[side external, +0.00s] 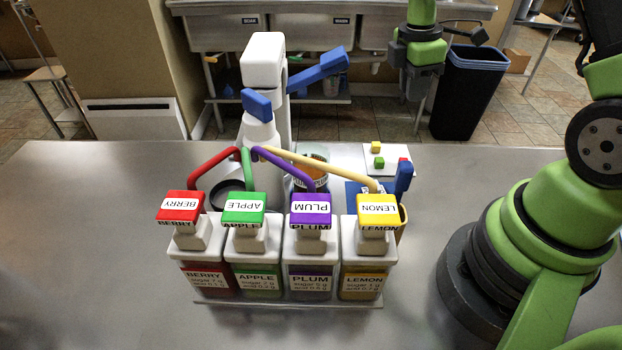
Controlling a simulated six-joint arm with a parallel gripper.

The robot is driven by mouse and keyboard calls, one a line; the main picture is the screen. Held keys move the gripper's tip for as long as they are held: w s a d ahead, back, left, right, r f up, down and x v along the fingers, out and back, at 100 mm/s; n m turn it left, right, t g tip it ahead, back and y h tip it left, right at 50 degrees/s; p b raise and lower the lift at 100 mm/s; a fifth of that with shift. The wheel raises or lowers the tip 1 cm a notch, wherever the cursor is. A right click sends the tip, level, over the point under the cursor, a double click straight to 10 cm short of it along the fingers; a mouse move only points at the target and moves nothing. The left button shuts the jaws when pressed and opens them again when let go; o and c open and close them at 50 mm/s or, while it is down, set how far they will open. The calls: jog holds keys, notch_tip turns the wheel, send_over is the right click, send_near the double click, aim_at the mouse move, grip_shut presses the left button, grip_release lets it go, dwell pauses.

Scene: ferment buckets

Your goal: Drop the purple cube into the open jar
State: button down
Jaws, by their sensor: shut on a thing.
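My gripper (414,92) hangs at the top right of centre, behind the table's far edge in the picture and near the dark bin. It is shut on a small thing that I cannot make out. No purple cube shows on the white tray (352,152), where a yellow cube (376,146), a green cube (379,162) and a partly hidden red cube (404,161) lie. A round dark-rimmed vessel (222,195) and a clear jar with orange contents (313,170) stand behind the pump bottles. Which is the open jar I cannot tell.
Pump bottles labelled BERRY (207,280), APPLE (257,281), PLUM (310,281) and LEMON (362,281) stand in a row, their coloured spouts reaching back. A white device with blue parts (264,62) rises behind. The metal table (90,250) is clear at left.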

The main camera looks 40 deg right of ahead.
notch_tip(320, 180, up, 15)
jog(key=w+a, duration=0.2)
jog(key=a, duration=2)
notch_tip(320, 180, down, 11)
jog(key=shift+w, duration=0.15)
jog(key=shift+f, duration=0.1)
jog(key=c, duration=1)
grip_release()
